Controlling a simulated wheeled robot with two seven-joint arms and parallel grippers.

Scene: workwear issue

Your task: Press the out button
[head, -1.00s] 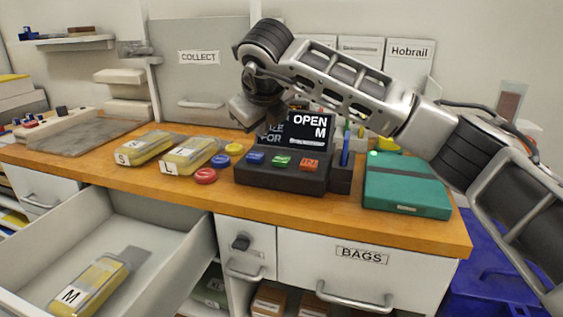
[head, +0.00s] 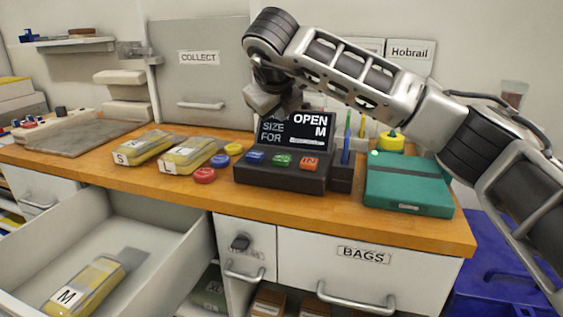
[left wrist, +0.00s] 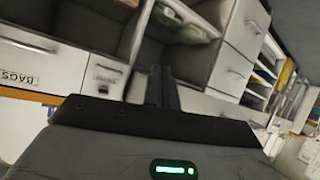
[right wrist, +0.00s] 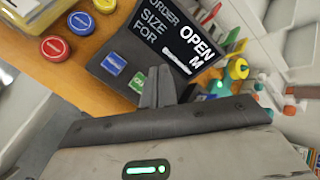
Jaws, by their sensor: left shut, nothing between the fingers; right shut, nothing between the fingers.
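A dark button console (head: 280,180) stands on the wooden counter. Its tilted screen (head: 302,132) reads "OPEN", "SIZE FOR" and "M". On its front are a blue button (head: 255,158), a green button (head: 282,161) and an orange-red button (head: 310,164) that seems to read "IN". The blue and green labels are too small to read. My right gripper (head: 272,112) is shut and empty, above the console by the screen's left edge. In the right wrist view its closed fingers (right wrist: 157,85) partly cover the green button (right wrist: 138,78). My left gripper (left wrist: 163,86) is shut and empty, near cabinet fronts.
Yellow packs marked S (head: 143,148) and L (head: 190,155), loose red, yellow and blue discs, and a teal box (head: 408,185) flank the console. A pen holder (head: 342,178) adjoins it. An open drawer (head: 165,235) below holds an M pack (head: 85,285).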

